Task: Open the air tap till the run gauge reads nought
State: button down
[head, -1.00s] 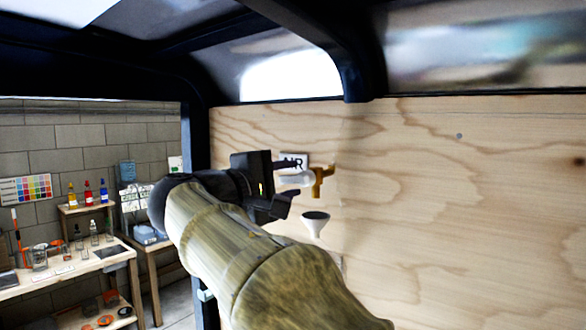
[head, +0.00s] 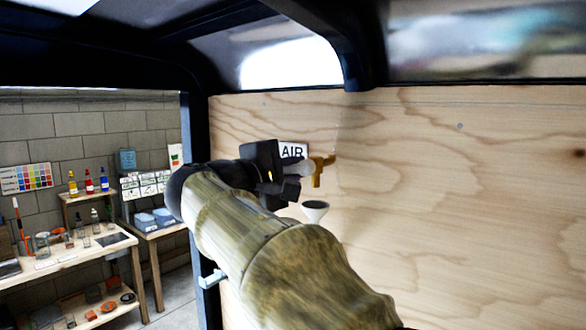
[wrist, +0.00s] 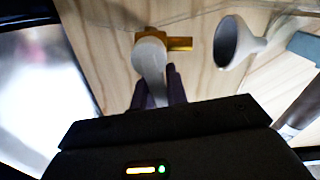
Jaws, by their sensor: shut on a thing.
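The brass air tap (head: 322,166) sticks out of the plywood wall beside a white AIR sign (head: 292,151). Its pale grey-white handle (head: 304,169) points left toward my gripper. In the wrist view the brass body (wrist: 180,44) and the handle (wrist: 150,52) show ahead of the fingers. My gripper (head: 288,176) is shut on the handle; in the wrist view its two dark fingers (wrist: 158,88) lie on either side of it. The fingers hide part of the handle. I see no run gauge in either view.
A white funnel (head: 314,211) sits on the wall just below the tap; it also shows in the wrist view (wrist: 236,42). A workbench (head: 65,262) with bottles and jars stands at the left. The plywood wall (head: 470,220) right of the tap is bare.

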jog(key=shift+f+n, duration=0.15)
jog(key=shift+n, duration=0.25)
jog(key=c, duration=1.4)
grip_release()
jog(key=b+v, duration=0.5)
jog(key=v, duration=1.2)
jog(key=shift+s, duration=0.2)
jog(key=shift+a, duration=0.15)
